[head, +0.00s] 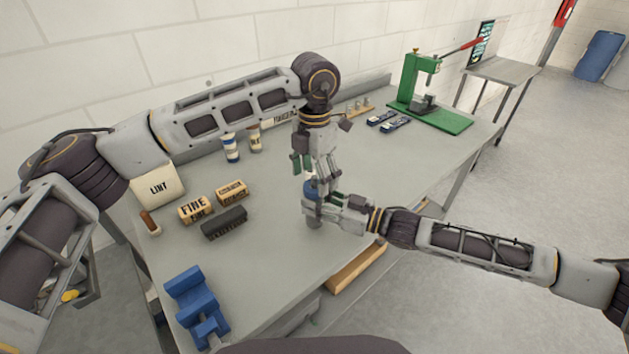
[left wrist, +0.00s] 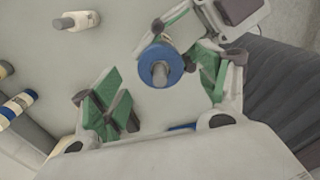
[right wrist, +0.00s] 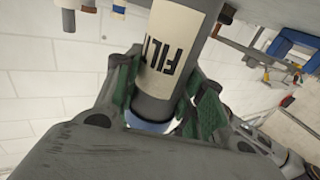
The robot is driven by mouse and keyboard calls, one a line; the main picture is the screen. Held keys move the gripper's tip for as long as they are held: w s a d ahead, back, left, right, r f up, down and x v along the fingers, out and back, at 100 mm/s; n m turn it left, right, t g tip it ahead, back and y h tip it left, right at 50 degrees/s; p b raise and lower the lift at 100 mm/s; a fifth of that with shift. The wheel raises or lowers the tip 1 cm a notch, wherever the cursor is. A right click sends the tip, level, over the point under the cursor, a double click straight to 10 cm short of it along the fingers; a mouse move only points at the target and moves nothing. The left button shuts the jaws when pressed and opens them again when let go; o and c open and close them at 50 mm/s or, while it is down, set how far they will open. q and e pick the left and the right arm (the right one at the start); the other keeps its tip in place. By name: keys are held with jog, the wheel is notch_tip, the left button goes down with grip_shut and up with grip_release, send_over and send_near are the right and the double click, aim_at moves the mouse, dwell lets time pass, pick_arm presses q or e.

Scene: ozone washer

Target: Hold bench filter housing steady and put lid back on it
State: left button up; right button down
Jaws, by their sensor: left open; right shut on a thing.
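The filter housing (head: 314,223) stands upright near the table's front edge. In the right wrist view the housing (right wrist: 175,45) shows a cream label reading "FILT". My right gripper (head: 320,207) is shut around the housing's side. The blue lid (head: 311,187) sits on top of the housing. In the left wrist view the lid (left wrist: 176,68) shows from above, with a grey knob (left wrist: 160,72) at its middle. My left gripper (head: 311,172) is open above the lid, its fingers spread on either side and apart from the knob. How tightly the lid is seated cannot be told.
Lettered blocks (head: 196,210), a dark block (head: 224,222) and a LINT box (head: 158,186) lie to the left. A blue vise (head: 196,305) is at the front left. Small bottles (head: 231,148) stand behind; a green press (head: 425,95) is at the far right.

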pick_arm(q)
notch_tip(320, 180, up, 10)
jog(key=shift+f, duration=0.25)
dwell(0.7)
